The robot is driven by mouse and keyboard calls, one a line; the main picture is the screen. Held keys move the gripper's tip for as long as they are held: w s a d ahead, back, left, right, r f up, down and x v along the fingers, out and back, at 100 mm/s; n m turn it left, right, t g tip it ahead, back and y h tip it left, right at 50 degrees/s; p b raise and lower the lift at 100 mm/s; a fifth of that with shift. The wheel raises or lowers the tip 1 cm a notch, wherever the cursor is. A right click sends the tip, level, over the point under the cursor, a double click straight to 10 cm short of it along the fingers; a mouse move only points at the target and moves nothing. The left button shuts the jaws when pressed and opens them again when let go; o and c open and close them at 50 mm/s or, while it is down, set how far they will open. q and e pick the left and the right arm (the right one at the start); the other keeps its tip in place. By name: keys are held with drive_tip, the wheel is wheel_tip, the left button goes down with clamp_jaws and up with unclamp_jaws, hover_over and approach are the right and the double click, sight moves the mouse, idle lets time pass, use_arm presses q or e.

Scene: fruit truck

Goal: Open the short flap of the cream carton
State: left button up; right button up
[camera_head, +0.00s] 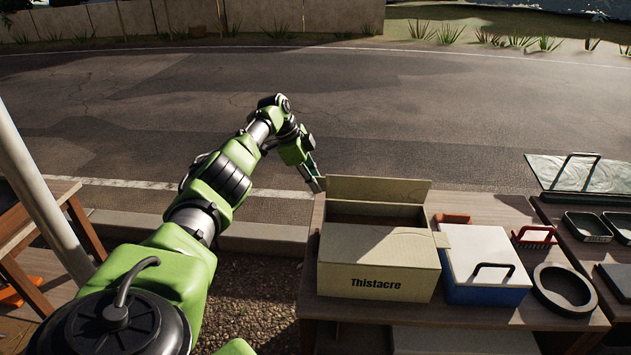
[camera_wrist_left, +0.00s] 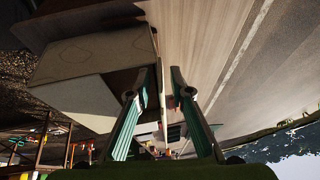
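The cream carton (camera_head: 380,283), marked "Thistacre", stands on the wooden table. Its far long flap (camera_head: 378,189) is raised upright, and a cream panel covers the near part of its top. A small flap (camera_head: 441,240) sticks out at the right end. The interior behind the panel is dark. My left gripper (camera_head: 317,182) is just beyond the carton's far left corner. In the left wrist view its two fingers (camera_wrist_left: 164,72) are apart, with a thin pale edge between them; I cannot tell whether they touch it. The carton (camera_wrist_left: 95,75) fills that view's left. My right gripper is not in view.
A blue box with a cream lid (camera_head: 485,255) stands close to the carton's right. A black ring (camera_head: 565,289), a red brush (camera_head: 534,235) and an orange object (camera_head: 453,218) are also on the table. Open road (camera_head: 440,120) lies behind the table.

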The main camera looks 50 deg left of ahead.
use_arm(q)
drive_tip(key=v, duration=1.2)
drive_tip(key=shift+a, duration=0.1)
